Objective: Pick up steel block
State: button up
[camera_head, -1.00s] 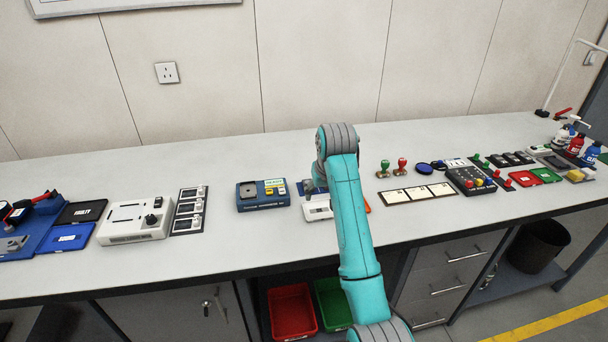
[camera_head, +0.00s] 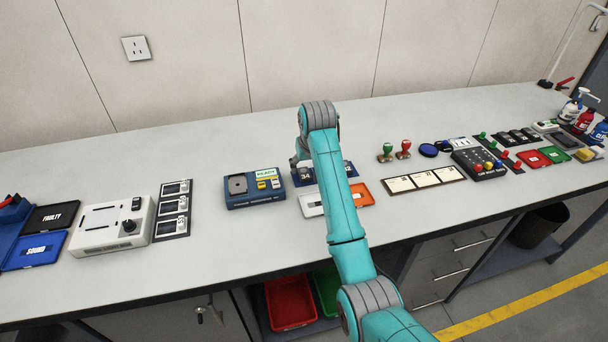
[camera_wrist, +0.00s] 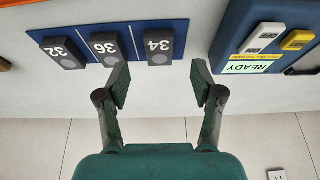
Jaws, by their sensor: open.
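Three dark grey blocks stand in a row on a blue mat (camera_wrist: 183,58) in the wrist view. They are marked 34 (camera_wrist: 158,45), 36 (camera_wrist: 106,47) and 32 (camera_wrist: 63,51). None is labelled as steel, so I cannot tell which one is meant. My gripper (camera_wrist: 161,84) is open and empty. In the wrist view its fingertips lie just short of the block marked 34, which appears between and beyond them. In the head view, the block marked 34 (camera_head: 306,176) shows beside my arm, which hides part of the mat and the other blocks.
A blue device with a READY display (camera_head: 255,190) stands left of the blocks; it also shows in the wrist view (camera_wrist: 247,67). A white tray (camera_head: 311,206) and an orange tray (camera_head: 362,196) lie in front. Bare bench lies behind the mat, towards the wall.

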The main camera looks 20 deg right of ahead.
aim_at(304, 173)
jog(key=shift+w+x, duration=0.2)
jog(key=shift+x, duration=2.45)
jog(key=shift+r, duration=0.15)
grip_shut()
